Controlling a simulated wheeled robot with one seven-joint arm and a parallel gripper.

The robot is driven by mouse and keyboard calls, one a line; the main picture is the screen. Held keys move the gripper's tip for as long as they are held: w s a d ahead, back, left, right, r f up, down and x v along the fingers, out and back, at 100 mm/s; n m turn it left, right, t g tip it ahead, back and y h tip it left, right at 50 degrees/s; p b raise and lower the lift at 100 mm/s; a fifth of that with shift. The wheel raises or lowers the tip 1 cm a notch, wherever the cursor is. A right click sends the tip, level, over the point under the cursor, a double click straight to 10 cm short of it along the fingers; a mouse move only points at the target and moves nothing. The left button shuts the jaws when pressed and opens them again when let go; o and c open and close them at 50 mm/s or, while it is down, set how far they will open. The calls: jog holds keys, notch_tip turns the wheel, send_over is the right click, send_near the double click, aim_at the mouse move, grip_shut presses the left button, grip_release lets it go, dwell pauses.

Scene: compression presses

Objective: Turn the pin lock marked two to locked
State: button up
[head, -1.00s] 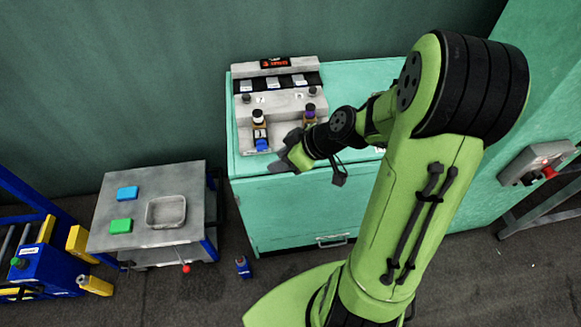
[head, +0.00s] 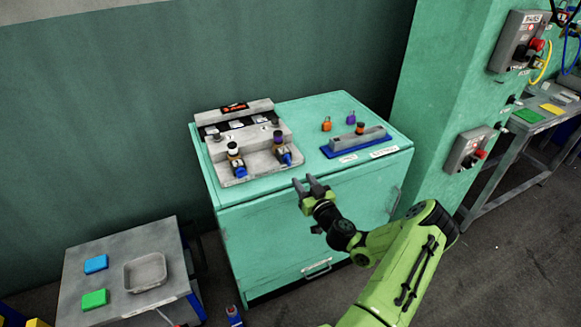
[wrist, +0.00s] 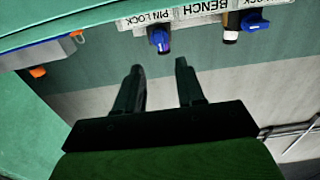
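A grey console (head: 250,168) labelled PIN LOCK BENCH in the wrist view stands on the left of a green cabinet. Its left pin lock (head: 236,160) has a white-and-black top and a blue part; its right pin lock (head: 282,152) has a darker top and a blue part. Both blue parts show in the wrist view, one at the middle (wrist: 160,40) and one at the right (wrist: 252,22). I cannot read which lock is marked two. My gripper (head: 312,183) is open and empty, in front of the console's right side, apart from both locks; its spread fingers show in the wrist view (wrist: 159,68).
The green cabinet (head: 290,215) also carries a blue tray with a grey block (head: 357,142) and orange and purple pieces (head: 326,124). A grey table (head: 120,255) with a shallow tray stands at lower left. A red-button box (head: 472,149) is on the right wall.

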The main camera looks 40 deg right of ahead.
aim_at(290, 162)
jog(key=x, duration=0.9)
jog(key=shift+f, duration=0.1)
grip_shut()
